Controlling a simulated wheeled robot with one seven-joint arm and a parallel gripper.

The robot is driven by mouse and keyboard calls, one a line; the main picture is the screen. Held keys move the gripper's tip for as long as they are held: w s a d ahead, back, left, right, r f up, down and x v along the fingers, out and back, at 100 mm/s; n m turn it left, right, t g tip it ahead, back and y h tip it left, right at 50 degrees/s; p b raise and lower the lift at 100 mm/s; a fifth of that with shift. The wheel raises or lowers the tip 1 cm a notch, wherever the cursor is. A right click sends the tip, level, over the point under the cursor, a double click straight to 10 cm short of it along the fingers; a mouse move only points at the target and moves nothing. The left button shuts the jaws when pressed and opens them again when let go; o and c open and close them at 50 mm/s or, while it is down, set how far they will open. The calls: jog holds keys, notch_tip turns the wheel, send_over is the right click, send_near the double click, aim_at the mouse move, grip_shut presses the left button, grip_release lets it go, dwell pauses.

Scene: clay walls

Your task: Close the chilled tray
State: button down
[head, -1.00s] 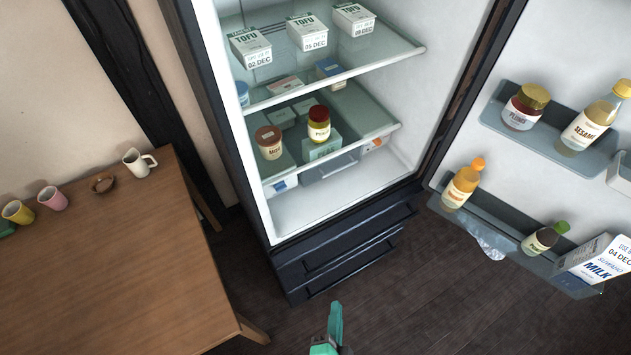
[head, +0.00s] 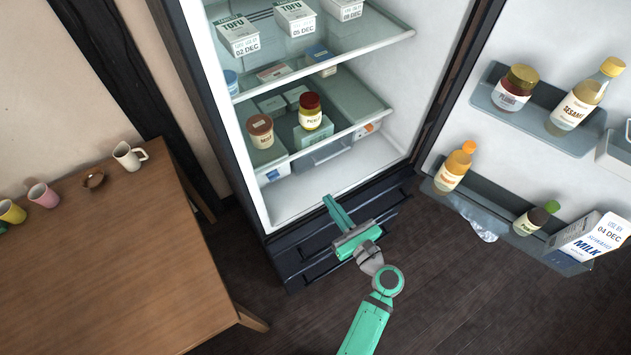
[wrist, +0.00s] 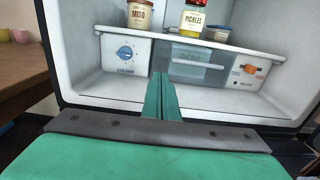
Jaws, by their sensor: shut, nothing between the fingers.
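The chilled tray (head: 326,153) is a translucent grey drawer under the lower glass shelf of the open fridge. In the wrist view the tray (wrist: 190,62) sits between a blue-knob panel and an orange-knob panel. Its front appears to stand a little forward of the panels; how far is hard to tell. My green gripper (head: 328,202) is at the fridge's front opening, below and in front of the tray. Its fingers (wrist: 160,78) are shut together, empty, pointing toward the tray. In the wrist view they overlap its lower left corner; contact cannot be told.
A miso jar (head: 261,131) and a pickles jar (head: 310,112) stand on the shelf above. The open fridge door (head: 450,125) at right carries bottles and a milk carton (head: 592,238). A wooden table (head: 100,260) stands at left. The fridge floor below the tray is clear.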

aim_at(300, 162)
jog(key=x, duration=1.3)
jog(key=shift+w+a, duration=0.25)
jog(key=x, duration=0.3)
jog(key=shift+w+a, duration=0.15)
jog(key=shift+s+d, duration=0.25)
jog(key=shift+s, duration=0.15)
jog(key=v, duration=1.3)
jog(key=shift+s+d, duration=0.25)
jog(key=shift+d, duration=0.05)
